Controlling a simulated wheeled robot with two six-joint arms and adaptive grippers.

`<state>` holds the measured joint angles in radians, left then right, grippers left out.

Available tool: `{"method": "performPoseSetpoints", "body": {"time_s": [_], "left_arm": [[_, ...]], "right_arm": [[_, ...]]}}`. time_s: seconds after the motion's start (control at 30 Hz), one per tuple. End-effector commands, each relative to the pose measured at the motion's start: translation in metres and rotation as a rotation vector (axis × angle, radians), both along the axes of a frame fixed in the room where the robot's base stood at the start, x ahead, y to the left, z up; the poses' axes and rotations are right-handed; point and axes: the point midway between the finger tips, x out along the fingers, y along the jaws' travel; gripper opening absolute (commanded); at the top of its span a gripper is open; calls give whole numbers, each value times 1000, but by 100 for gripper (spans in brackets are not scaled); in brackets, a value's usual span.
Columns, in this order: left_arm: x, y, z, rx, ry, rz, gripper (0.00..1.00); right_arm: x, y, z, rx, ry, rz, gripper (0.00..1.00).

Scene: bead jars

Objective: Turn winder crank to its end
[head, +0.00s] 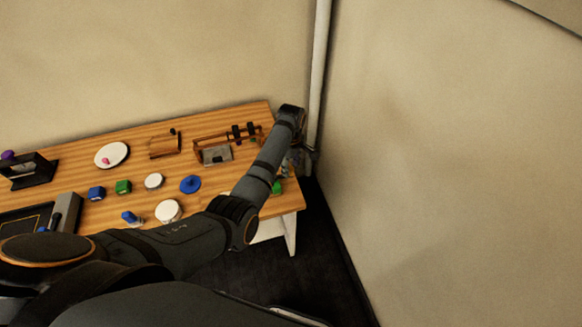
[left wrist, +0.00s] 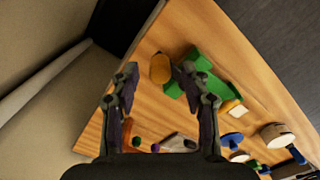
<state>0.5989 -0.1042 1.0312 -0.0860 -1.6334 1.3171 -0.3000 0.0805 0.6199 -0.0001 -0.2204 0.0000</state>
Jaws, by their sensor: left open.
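A green object (left wrist: 204,78), which may be the winder, lies on the wooden table in the left wrist view. An orange-yellow rounded piece (left wrist: 160,68) is beside it; I cannot tell whether the two are joined. My left gripper (left wrist: 157,77) is open, with the orange-yellow piece showing between its fingertips and nothing visibly held. In the head view my left gripper (head: 296,161) is small and partly hidden by my forearm at the table's right end. A bit of green (head: 277,187) shows just below it. My right gripper is not in view.
The table (head: 134,146) carries a wooden frame with black parts (head: 243,131), a brown block (head: 164,144), a white plate (head: 112,155), a blue disc (head: 190,184) and small blue and green boxes. A wall and pipe (head: 318,70) stand close beyond the table's right end.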

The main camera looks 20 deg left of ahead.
Motion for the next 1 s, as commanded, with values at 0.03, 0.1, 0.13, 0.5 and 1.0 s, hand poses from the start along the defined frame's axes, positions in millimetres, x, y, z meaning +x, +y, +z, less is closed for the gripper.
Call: {"method": "performPoseSetpoints", "body": {"time_s": [0.03, 0.1, 0.13, 0.5, 1.0], "left_arm": [[0, 0, -7, 1, 2, 0, 46], [0, 0, -15, 0, 1, 0, 46], [0, 0, -17, 0, 1, 0, 46], [0, 0, -24, 0, -1, 0, 42], [0, 0, -23, 1, -1, 0, 0]], "right_arm": [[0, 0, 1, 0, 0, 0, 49], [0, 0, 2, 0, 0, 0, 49], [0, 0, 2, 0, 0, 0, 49], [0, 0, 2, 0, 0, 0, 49], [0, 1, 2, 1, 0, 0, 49]]}}
